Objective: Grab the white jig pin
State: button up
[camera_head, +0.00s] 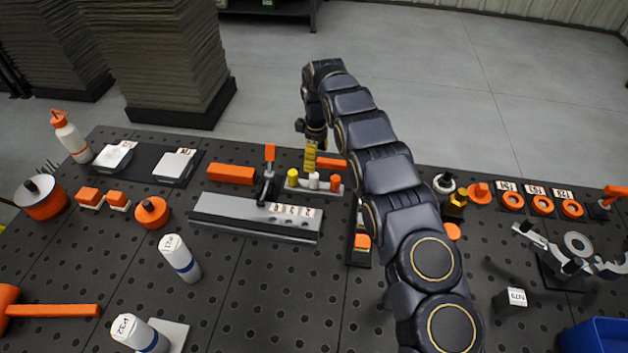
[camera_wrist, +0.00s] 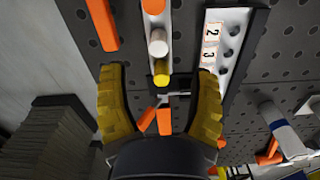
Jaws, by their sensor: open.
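The white jig pin (camera_head: 313,181) stands in a small light rack (camera_head: 301,188) in the head view, between a yellow pin (camera_head: 293,175) and an orange pin (camera_head: 335,182). In the wrist view the white pin (camera_wrist: 158,42) lies just beyond the yellow pin (camera_wrist: 161,76), and the orange pin (camera_wrist: 153,5) is at the top edge. My gripper (camera_wrist: 157,73) is open and empty. Its yellow fingers are spread wide on either side of the row, with the yellow pin nearest the middle. In the head view my gripper (camera_head: 310,157) is just behind the rack.
A grey numbered rail (camera_head: 255,218) with an orange-handled clamp (camera_head: 269,160) lies in front and left of the rack. Orange blocks (camera_head: 231,174) lie nearby. A blue bin (camera_head: 597,338) is at the lower right.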

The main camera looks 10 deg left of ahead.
aim_at(313, 175)
jog(key=shift+w+a+f, duration=0.1)
jog(key=shift+a+f, duration=0.25)
jog(key=shift+f, duration=3.95)
grip_shut()
